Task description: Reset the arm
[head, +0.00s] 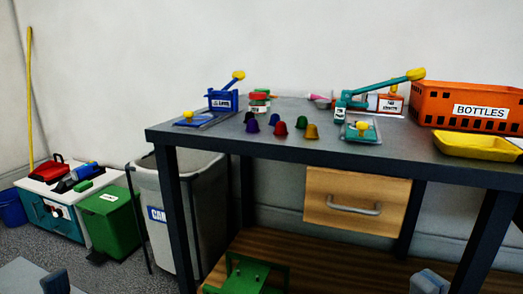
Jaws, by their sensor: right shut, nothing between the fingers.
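My right gripper (430,281) shows only in part as a pale blue-grey shape at the bottom edge, right of centre. It is shut and empty, in front of the table (290,150) and below its top, touching nothing that I can see. Most of its arm is out of the picture. My left gripper cannot be made out.
On the table stand a blue lever device (222,100), a teal lever device (362,130), several coloured capsules, an orange bottle crate (467,107) and a yellow tray (472,145). A wooden drawer (357,200) hangs below. A grey bin (185,210) stands left.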

